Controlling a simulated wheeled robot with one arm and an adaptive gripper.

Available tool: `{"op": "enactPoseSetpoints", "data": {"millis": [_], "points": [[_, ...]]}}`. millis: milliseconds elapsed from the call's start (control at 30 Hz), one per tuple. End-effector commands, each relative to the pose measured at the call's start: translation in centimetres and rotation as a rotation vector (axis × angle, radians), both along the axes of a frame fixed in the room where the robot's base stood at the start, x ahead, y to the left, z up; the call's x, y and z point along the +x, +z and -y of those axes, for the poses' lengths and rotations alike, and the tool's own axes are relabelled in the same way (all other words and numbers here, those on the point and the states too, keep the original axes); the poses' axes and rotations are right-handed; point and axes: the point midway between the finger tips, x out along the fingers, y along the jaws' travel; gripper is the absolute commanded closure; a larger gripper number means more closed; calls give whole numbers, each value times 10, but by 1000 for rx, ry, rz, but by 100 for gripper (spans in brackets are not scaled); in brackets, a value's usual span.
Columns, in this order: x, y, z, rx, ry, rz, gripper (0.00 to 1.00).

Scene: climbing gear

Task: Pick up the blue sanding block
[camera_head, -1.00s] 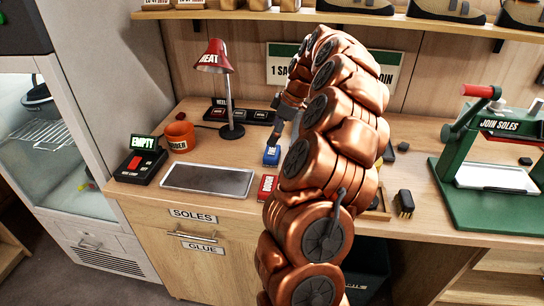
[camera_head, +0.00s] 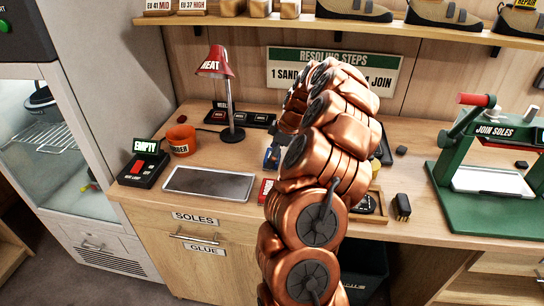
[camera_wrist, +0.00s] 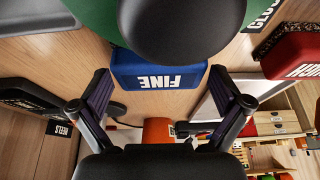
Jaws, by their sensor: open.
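The blue sanding block (camera_wrist: 158,76), with an upside-down white FINE label, lies at the upper middle of the wrist view. My open gripper (camera_wrist: 160,92) has one finger on each side of its near face, with visible gaps. A dark rounded shape covers part of the block's top; I cannot tell if it belongs to the block. In the head view only a small blue part of the block (camera_head: 271,158) shows at the left edge of my arm, which hides most of my gripper.
A red block (camera_wrist: 293,58) lies to the right in the wrist view. An orange cup (camera_head: 181,139), red lamp (camera_head: 216,62) and grey plate (camera_head: 208,183) stand left of my arm. A green press (camera_head: 470,150) stands right. A small dark brush (camera_head: 402,205) lies near the front edge.

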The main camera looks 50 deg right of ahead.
Motion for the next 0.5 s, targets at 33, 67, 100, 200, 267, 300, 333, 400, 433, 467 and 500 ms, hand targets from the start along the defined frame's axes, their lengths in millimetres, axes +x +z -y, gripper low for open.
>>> {"op": "enactPoseSetpoints", "data": {"millis": [33, 67, 100, 200, 267, 300, 333, 400, 433, 467, 500], "points": [[0, -2, -1, 1, -1, -1, 0], [1, -2, -1, 0, -1, 0, 0], [1, -3, 0, 0, -1, 0, 0], [1, -3, 0, 0, -1, 0, 0], [1, -2, 0, -1, -2, 1, 4], [1, -2, 0, -1, -2, 1, 8], [1, -2, 0, -1, -2, 1, 11], [1, -2, 0, -1, -2, 1, 19], [1, -2, 0, -1, -2, 1, 22], [1, -2, 0, -1, -2, 1, 25], [1, -2, 0, -1, -2, 1, 29]]}}
